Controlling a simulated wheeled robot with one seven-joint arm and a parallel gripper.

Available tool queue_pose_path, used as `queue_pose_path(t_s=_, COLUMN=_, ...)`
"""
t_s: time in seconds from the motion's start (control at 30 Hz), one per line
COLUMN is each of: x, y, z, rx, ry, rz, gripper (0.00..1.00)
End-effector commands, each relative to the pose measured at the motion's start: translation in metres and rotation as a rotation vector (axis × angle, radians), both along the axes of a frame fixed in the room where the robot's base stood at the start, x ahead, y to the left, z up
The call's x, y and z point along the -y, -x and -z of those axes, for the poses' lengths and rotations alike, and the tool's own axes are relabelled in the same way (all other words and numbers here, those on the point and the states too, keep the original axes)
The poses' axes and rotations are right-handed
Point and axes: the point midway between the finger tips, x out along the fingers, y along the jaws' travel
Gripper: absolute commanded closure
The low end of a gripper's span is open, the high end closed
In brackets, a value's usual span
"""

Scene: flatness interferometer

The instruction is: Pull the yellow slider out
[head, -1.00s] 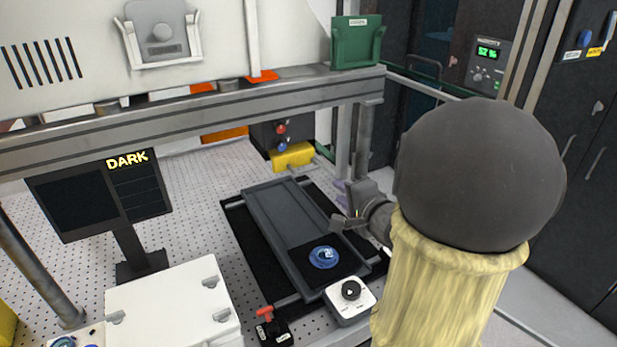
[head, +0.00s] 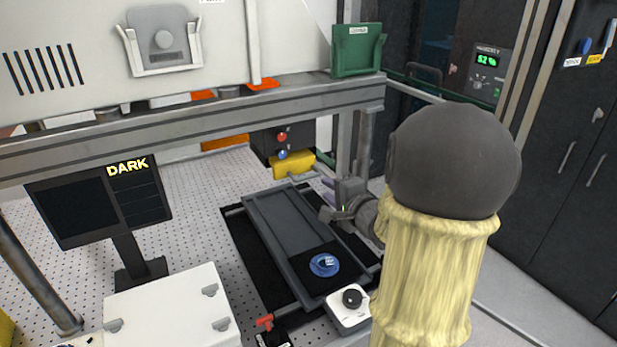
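The yellow slider (head: 293,164) is a yellow block at the lower front of a dark box (head: 272,145) with a red and a blue knob, at the back of the perforated table. My gripper (head: 337,202) is to the right of and nearer than the slider, over the right side of the dark grey stage. Its fingers look apart, with nothing between them, and do not touch the slider. My arm hides part of the table on the right.
The grey stage (head: 283,222) bears a blue disc (head: 324,264). A white dial box (head: 347,314) and a red-handled clamp (head: 265,322) stand in front. A grey beam (head: 200,118) crosses above the table; its post (head: 365,140) stands behind my gripper. A monitor reading DARK (head: 98,200) is at left.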

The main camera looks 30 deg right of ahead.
Motion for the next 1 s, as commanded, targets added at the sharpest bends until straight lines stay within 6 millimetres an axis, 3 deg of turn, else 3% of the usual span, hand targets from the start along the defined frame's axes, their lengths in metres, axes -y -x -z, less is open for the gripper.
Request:
queue_pose_path(t_s=0.6, x=-0.004, y=-0.101, z=0.021, rx=-0.001, ry=-0.001, rz=-0.001, gripper=0.74)
queue_pose_path(t_s=1.0, x=-0.003, y=-0.110, z=0.024, rx=-0.001, ry=0.000, rz=0.001, gripper=0.74)
